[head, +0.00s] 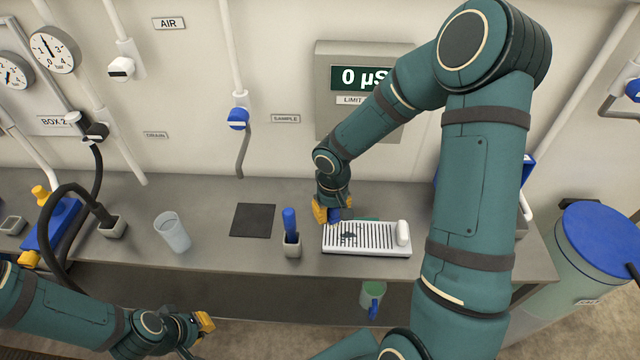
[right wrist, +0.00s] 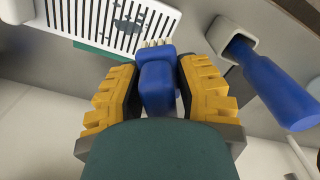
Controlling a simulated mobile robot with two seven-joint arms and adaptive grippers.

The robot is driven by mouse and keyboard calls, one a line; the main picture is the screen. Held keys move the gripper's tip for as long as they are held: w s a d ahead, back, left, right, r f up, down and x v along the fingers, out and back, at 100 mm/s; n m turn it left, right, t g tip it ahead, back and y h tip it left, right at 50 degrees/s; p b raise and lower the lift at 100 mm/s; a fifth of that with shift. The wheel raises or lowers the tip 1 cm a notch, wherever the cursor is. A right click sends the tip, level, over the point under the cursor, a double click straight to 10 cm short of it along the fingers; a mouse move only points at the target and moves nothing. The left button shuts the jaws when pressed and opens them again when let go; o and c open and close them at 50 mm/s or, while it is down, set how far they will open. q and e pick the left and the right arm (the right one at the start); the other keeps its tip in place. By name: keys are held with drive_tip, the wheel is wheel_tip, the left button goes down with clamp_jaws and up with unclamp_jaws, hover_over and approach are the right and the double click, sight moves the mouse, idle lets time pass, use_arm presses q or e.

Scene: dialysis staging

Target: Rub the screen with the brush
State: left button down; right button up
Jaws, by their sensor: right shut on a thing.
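My right gripper (head: 328,212) is shut on a blue brush (right wrist: 158,85) with short pale bristles. It holds the brush over the back left edge of a white slotted screen (head: 372,250) on the bench. The right wrist view shows the bristles close to the edge of the screen (right wrist: 160,15); I cannot tell whether they touch. A dark smudge (head: 348,236) lies on the screen's left part. My left gripper (head: 203,322) is low in front of the bench, away from the screen. Its opening is not clear.
A blue-handled tool (head: 290,222) stands in a small holder (head: 292,246) left of the screen. A dark mat (head: 253,220) and a clear cup (head: 173,233) stand further left. A display box (head: 325,60) hangs on the wall.

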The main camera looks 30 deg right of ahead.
sight(363, 238)
drive_tip(key=shift+w+d, duration=0.15)
drive_tip(key=shift+d, duration=0.05)
drive_tip(key=shift+s+f+b, duration=0.3)
drive_tip(key=shift+f+b, duration=0.35)
drive_tip(key=shift+f, duration=0.35)
drive_tip(key=shift+w+f+b, duration=0.1)
drive_tip(key=shift+f+b, duration=1.45)
drive_tip(key=shift+f, duration=0.35)
drive_tip(key=shift+f+b, duration=1)
drive_tip(key=shift+b, duration=0.05)
drive_tip(key=shift+s+d+r, duration=0.1)
drive_tip(key=shift+s+d, duration=0.35)
drive_tip(key=shift+d, duration=0.25)
drive_tip(key=shift+s+d, duration=0.45)
drive_tip(key=shift+d, duration=0.2)
drive_tip(key=shift+s+d+p, duration=0.15)
drive_tip(key=shift+s+d, duration=0.3)
drive_tip(key=shift+d, duration=0.3)
drive_tip(key=shift+s+d+p, duration=0.1)
drive_tip(key=shift+s+d, duration=0.4)
drive_tip(key=shift+d, duration=0.2)
drive_tip(key=shift+s+d+p, duration=0.15)
drive_tip(key=shift+s+d, duration=0.3)
drive_tip(key=shift+d, duration=0.3)
